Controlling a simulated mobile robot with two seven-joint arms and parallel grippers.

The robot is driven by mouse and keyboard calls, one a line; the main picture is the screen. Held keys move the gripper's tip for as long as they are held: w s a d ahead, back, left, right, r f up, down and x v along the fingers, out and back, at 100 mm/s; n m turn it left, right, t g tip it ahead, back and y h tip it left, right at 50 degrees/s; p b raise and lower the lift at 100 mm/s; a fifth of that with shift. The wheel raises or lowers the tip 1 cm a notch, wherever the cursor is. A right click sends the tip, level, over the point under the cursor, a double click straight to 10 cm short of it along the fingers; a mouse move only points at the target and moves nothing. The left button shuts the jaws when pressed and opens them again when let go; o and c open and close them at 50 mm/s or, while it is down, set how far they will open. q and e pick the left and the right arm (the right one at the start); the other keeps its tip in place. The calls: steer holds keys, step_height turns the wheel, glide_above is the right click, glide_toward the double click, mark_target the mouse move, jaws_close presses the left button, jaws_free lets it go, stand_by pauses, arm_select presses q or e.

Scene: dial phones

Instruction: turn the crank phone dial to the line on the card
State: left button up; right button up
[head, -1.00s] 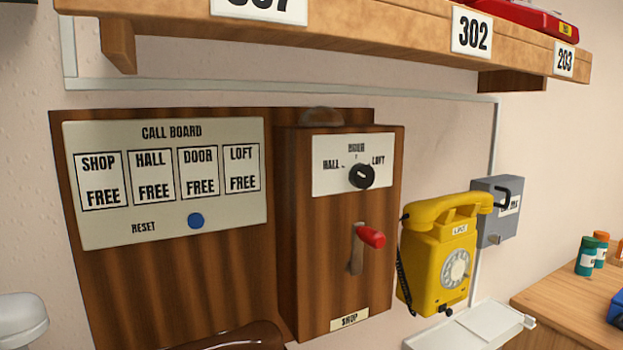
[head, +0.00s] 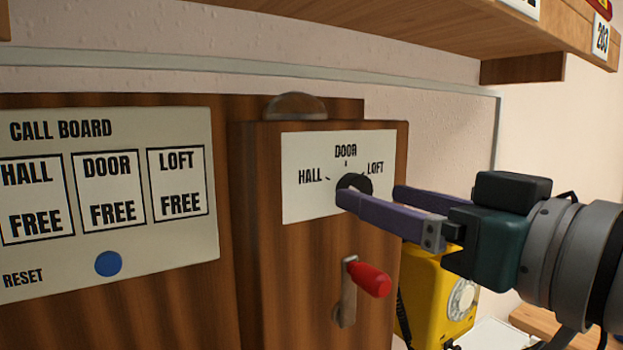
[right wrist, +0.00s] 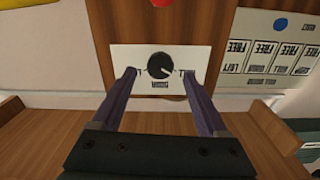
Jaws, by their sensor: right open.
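The crank phone (head: 265,250) is a wooden wall box with a white plate (head: 297,205) marked HALL, DOOR and LOFT. Its black dial knob (head: 362,184) is partly hidden by a finger of my right gripper (head: 372,194). In the right wrist view, upside down, the knob (right wrist: 160,66) lies between my open fingers (right wrist: 160,72), with a gap on each side. Its white mark points lower right there, toward the HALL side. Whether the fingertips reach knob depth is unclear. I see no separate card naming a line. My left gripper is out of view.
A red-handled crank (head: 368,279) sticks out below the dial. A yellow phone (head: 425,300) hangs to the right, behind my right arm. A call board (head: 110,190) with a blue button (head: 108,263) is at left; its visible windows read FREE. A wooden shelf (head: 430,35) runs above.

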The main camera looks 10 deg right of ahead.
steer(key=shift+x, duration=1.4)
steer(key=shift+c, duration=0.3)
jaws_close()
